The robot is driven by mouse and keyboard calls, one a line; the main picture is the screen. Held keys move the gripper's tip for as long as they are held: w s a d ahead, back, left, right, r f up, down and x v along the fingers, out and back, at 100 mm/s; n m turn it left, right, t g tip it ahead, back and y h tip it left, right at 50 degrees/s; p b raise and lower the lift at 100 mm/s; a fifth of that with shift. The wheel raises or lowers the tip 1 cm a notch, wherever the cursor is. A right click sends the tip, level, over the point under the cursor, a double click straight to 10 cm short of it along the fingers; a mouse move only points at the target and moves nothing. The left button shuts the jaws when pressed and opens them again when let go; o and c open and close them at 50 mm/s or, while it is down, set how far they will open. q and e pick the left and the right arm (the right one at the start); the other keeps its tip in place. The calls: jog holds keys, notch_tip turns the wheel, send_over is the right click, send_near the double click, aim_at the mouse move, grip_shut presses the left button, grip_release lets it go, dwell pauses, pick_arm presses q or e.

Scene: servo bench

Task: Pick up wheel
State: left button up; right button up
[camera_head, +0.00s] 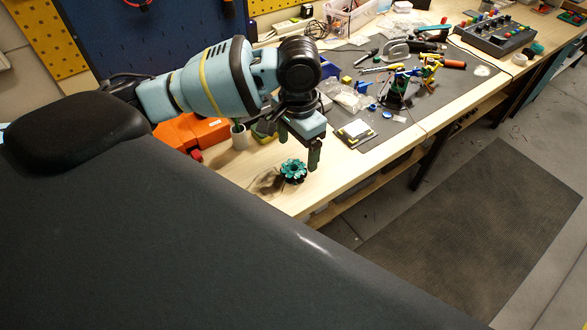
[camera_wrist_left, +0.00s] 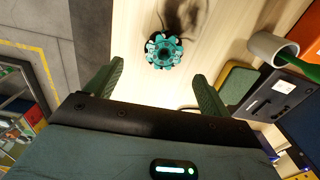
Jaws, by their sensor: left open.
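The wheel (camera_head: 293,171) is a small teal, cog-like ring with a dark centre. It rests on the light wooden bench top near its front edge. My left gripper (camera_head: 299,152) hangs above the bench over the wheel, fingers pointing down. In the left wrist view the wheel (camera_wrist_left: 163,51) lies beyond the two green fingertips, roughly midway between their lines. The left gripper (camera_wrist_left: 158,78) is open and empty, and its fingers do not touch the wheel. My right gripper is not in view.
A white cup (camera_head: 239,137) and an orange case (camera_head: 190,132) stand left of the gripper. A small boxy item (camera_head: 356,133) lies on the grey mat (camera_head: 378,150) to the right, with several tools behind. The bench's front edge is close to the wheel.

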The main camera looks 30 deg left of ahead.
aim_at(294, 165)
pick_arm(q)
jog(key=shift+f, duration=0.65)
jog(key=shift+a+f, duration=0.15)
jog(key=shift+f, duration=0.3)
jog(key=f, duration=0.3)
jog(key=shift+s+a+f, duration=0.2)
jog(key=shift+f, duration=0.55)
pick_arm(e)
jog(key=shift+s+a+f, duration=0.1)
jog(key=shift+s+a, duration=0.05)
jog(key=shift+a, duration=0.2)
pick_arm(q)
jog(key=shift+c, duration=0.4)
jog(key=c, duration=1.1)
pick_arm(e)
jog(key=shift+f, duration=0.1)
pick_arm(q)
jog(key=shift+r, duration=0.1)
